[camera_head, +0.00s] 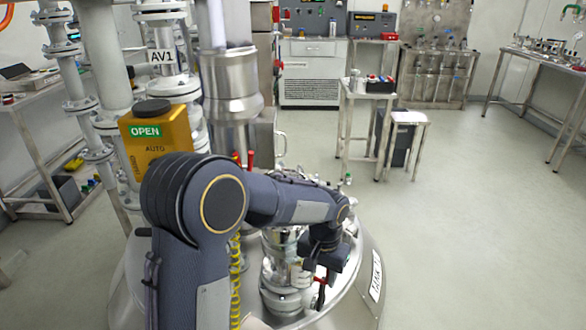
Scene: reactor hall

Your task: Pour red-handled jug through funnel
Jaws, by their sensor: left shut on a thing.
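My left arm comes in from the left and reaches across the steel reactor vessel. My left gripper (322,278) is over the vessel's top, at the right side of a shiny, upright metal stack. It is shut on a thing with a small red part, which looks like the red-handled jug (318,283). The jug's body is mostly hidden or blends with the shiny metal, and I cannot tell its tilt. I cannot make out the funnel clearly; the upper part of the stack (275,245) is partly behind my arm. My right gripper is out of view.
The reactor vessel's rounded lid (352,300) fills the lower middle. A yellow actuator box (158,140) marked OPEN and thick steel pipes (232,90) stand at the left. Small steel tables (368,93) stand behind. The floor (475,220) at the right is clear.

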